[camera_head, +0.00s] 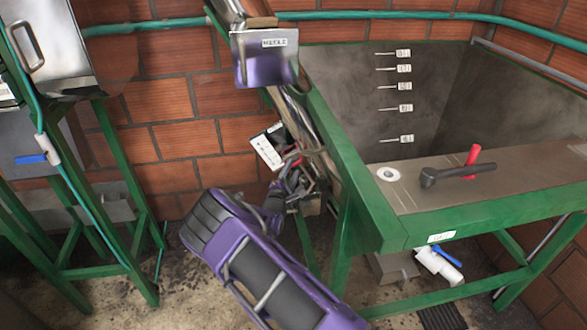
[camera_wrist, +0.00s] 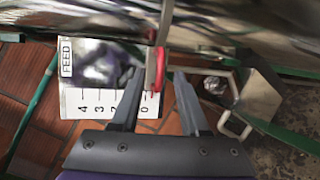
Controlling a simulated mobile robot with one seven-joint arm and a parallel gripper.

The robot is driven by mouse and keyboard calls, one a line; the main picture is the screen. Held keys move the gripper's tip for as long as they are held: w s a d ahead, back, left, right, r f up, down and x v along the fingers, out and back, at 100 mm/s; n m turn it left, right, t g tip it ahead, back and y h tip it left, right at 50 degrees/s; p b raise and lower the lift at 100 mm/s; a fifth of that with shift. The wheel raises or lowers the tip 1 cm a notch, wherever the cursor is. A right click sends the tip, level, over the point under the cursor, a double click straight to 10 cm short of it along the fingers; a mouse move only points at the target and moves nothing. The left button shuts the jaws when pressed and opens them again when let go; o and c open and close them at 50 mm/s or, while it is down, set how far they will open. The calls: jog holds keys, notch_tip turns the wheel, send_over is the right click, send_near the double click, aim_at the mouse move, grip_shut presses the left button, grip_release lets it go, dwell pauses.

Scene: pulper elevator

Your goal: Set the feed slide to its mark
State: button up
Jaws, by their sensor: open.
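A white scale plate (camera_wrist: 85,103) labelled FEED, with a row of numbers down to 0, shows in the wrist view. The feed slide's thin upright edge, with a red part (camera_wrist: 155,73) on it, stands near the 0 end. My gripper (camera_wrist: 158,73) is open, with one finger on each side of this part; I cannot tell whether either finger touches it. The left finger covers part of the scale. In the head view the white plate (camera_head: 266,150) is small beside my gripper (camera_head: 300,172), below the metal chute. Which mark is set cannot be read.
A metal hopper (camera_head: 264,58) hangs above. Another green stand (camera_head: 127,220) is at left. A pale bracket (camera_wrist: 238,108) lies right of my fingers.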

jog(key=shift+x, duration=1.15)
grip_shut()
dwell(0.6)
